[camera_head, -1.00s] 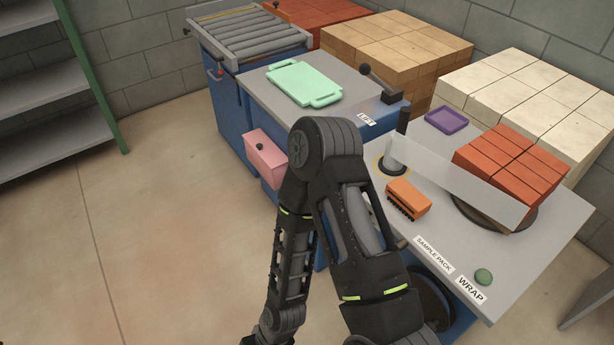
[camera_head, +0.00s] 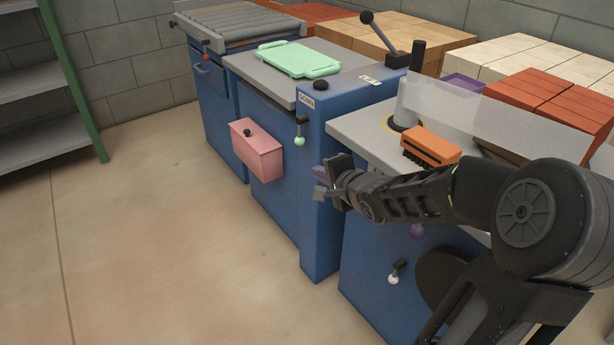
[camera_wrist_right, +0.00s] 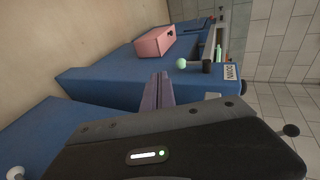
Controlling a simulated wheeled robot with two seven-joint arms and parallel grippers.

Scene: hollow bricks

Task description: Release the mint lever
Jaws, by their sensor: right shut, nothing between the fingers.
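The mint lever (camera_head: 300,132) is on the blue front of the lift post, below the "DOWN" label. Its mint ball hangs below a black pivot. In the right wrist view the mint ball (camera_wrist_right: 181,63) sits beside its black mount, just beyond the fingertips. My right gripper (camera_head: 324,183) is shut and empty, below and to the right of the lever, with a visible gap from it. Its purple-grey fingers (camera_wrist_right: 158,90) show pressed together in the right wrist view. My left gripper is not in view.
A pink box (camera_head: 257,150) sticks out from the blue front to the left. A mint tray (camera_head: 298,59) lies on the grey top behind. A white-knobbed lever (camera_head: 395,272) is on the right cabinet. An orange brush-like block (camera_head: 431,146) is on the wrap table. The floor at left is clear.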

